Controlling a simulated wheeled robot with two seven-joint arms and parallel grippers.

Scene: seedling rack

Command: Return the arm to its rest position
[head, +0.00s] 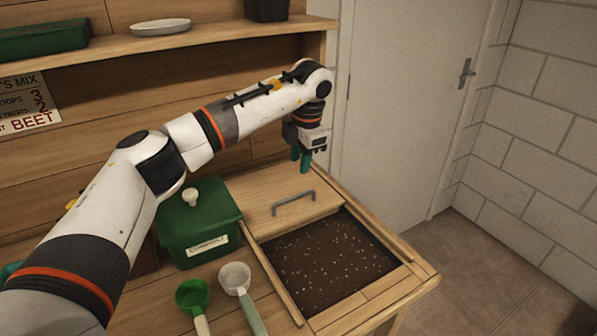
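My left arm reaches from the lower left across the bench to the back right. My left gripper (300,163) points down above the back of the wooden bench, near the sliding lid (270,194) with its grey handle. Its two green fingers stand a little apart with nothing seen between them. My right gripper is not in view.
A soil bin (328,262) with pale specks lies open in front of the lid. A green lidded compost box (205,235) stands left of it, partly behind my arm. A green scoop (193,295) and a white scoop (236,278) lie in front. A shelf (200,45) runs above, and a door stands right.

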